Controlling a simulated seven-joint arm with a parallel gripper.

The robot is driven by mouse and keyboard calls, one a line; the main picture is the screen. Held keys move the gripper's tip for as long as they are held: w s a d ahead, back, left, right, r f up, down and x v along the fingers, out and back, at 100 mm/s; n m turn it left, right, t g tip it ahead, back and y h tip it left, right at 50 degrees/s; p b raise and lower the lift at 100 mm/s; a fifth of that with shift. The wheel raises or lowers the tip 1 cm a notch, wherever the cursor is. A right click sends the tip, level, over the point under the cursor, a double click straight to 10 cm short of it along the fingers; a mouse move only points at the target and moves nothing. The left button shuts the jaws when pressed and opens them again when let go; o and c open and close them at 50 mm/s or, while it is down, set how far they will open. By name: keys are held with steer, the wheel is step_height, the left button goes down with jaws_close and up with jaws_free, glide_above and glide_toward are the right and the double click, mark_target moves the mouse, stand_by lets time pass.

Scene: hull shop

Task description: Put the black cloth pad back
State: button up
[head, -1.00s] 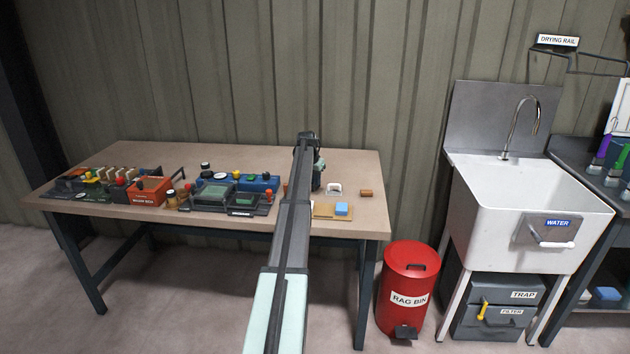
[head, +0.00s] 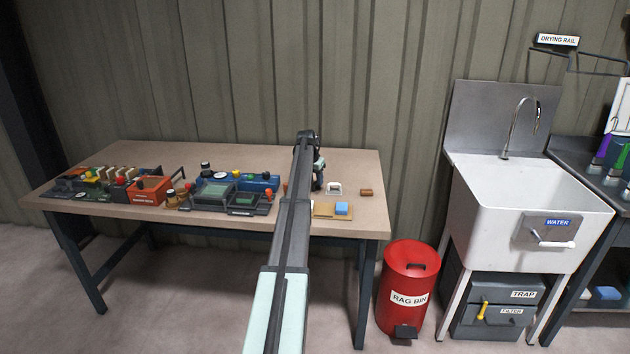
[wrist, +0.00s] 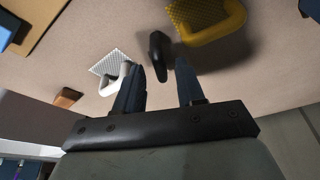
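In the wrist view my gripper (wrist: 161,68) has its two dark fingers apart with a clear gap between them. A small black piece (wrist: 158,50), seemingly the black cloth pad or its handle, shows just beyond the fingertips, in line with the gap. I cannot tell whether a finger touches it. A white-handled pad with a mesh face (wrist: 113,70) lies to its left, and a yellow-handled one (wrist: 207,20) to its upper right. In the head view my gripper (head: 318,183) is over the table's right part, partly behind my arm. The black piece cannot be made out there.
The white-handled pad (head: 334,188), a brown block (head: 366,192) and a board (head: 322,212) with a blue block (head: 342,208) are nearby on the table (head: 365,225). Crowded trays and boxes (head: 150,190) fill the left. A red rag bin (head: 408,285) and sink (head: 530,190) stand right.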

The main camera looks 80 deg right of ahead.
steer(key=v, duration=1.2)
steer(key=shift+f, duration=0.1)
stand_by(0.9)
